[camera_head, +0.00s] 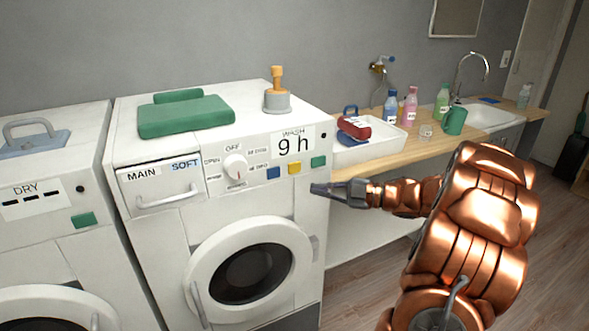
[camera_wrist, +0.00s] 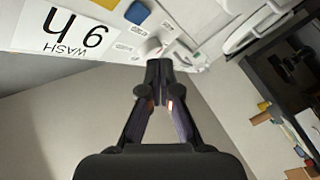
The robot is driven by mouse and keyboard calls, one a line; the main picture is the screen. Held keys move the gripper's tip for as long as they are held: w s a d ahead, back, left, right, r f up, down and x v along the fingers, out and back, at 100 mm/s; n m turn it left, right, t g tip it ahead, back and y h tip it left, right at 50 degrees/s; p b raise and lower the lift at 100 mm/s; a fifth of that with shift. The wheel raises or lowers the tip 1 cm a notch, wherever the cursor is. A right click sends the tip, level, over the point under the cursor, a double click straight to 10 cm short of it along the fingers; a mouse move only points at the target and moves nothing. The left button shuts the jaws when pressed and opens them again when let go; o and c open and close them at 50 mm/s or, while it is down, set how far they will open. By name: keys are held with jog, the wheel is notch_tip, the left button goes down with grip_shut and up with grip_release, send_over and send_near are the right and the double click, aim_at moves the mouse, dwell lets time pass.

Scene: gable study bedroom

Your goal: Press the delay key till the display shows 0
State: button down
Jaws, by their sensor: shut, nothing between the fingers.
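The washing machine (camera_head: 160,240) has a display (camera_head: 293,145) that reads "9 h" under the word WASH; the display also shows upside down in the wrist view (camera_wrist: 70,32). Below it are a blue key (camera_head: 273,173), a yellow key (camera_head: 294,168) and a green key (camera_head: 318,161). The small labels by the keys are too blurred to tell which is delay. My gripper (camera_head: 316,188) is shut and empty, just below the green key in the head view. In the wrist view its fingertips (camera_wrist: 158,66) overlap the panel's edge near the knob; contact cannot be told.
A white dial knob (camera_head: 236,168) and a drawer handle (camera_head: 168,201) stick out left of the keys. The round door (camera_head: 215,287) is below. A dryer (camera_head: 60,245) stands at left. A wooden counter (camera_head: 385,148) with a white tray (camera_head: 352,155) and bottles lies at right.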

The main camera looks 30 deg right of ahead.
aim_at(289, 170)
jog(key=shift+w+d+p, duration=0.2)
jog(key=shift+w+p, duration=0.7)
jog(key=shift+w, duration=1.3)
jog(key=shift+w+d+p, duration=0.15)
jog(key=shift+w+p, duration=0.75)
jog(key=shift+w, duration=1.25)
jog(key=shift+w, duration=0.1)
jog(key=shift+w, duration=0.3)
jog(key=shift+w, duration=0.4)
jog(key=shift+s, duration=0.2)
jog(key=shift+s+b, duration=0.55)
jog(key=shift+s, duration=0.05)
jog(key=shift+s, duration=0.1)
